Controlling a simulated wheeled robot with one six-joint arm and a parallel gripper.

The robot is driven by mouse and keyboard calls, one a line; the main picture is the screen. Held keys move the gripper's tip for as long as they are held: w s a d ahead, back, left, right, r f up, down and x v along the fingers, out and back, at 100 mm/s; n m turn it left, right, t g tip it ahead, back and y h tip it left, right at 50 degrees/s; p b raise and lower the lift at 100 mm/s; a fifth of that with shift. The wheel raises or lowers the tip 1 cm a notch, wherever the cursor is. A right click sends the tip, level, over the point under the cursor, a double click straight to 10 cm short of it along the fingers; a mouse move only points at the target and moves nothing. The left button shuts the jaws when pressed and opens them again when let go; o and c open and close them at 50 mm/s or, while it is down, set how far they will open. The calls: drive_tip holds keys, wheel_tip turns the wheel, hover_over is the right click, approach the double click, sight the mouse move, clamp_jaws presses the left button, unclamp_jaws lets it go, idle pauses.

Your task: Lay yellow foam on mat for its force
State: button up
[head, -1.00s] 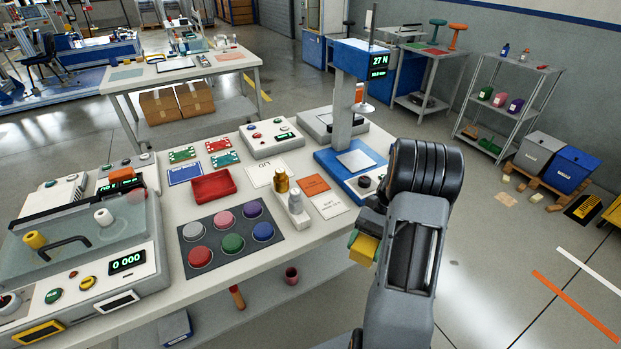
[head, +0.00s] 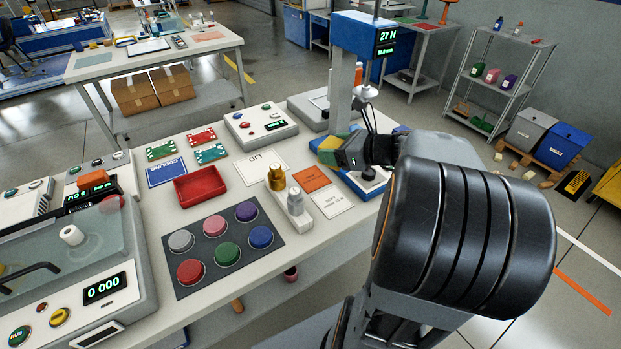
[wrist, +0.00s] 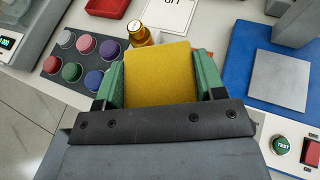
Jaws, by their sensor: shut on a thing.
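My gripper (head: 340,153) is shut on a yellow foam block (head: 329,143), held near the press column in the head view. In the wrist view the foam (wrist: 157,76) sits between the two green fingers (wrist: 162,84). An orange mat (head: 311,179) and a white mat (head: 331,201) lie side by side on the table, left of and nearer than my gripper. The white mat bears print that seems to say soft, under some force. The press display (head: 386,49) reads 27 N. The bare grey plate (wrist: 277,82) on the press base shows in the wrist view.
An amber-topped bottle (head: 277,179) and a grey bottle (head: 295,201) stand on a white block left of the mats. A dark pad with several coloured discs (head: 191,271) and a red tray (head: 200,187) lie farther left. The press column (head: 341,90) stands behind my gripper.

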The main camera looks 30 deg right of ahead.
drive_tip(key=s+a, duration=0.2)
drive_tip(key=a, duration=0.1)
drive_tip(key=b, duration=0.2)
hover_over(312, 179)
drive_tip(key=f, duration=1.1)
drive_tip(key=shift+s+a, duration=0.1)
drive_tip(key=shift+s, duration=0.3)
drive_tip(key=shift+w+f, duration=0.45)
drive_tip(key=shift+f, duration=0.15)
drive_tip(key=shift+w+f, duration=0.1)
drive_tip(key=shift+f, duration=1.4)
drive_tip(key=shift+f, duration=0.1)
drive_tip(key=o, duration=1)
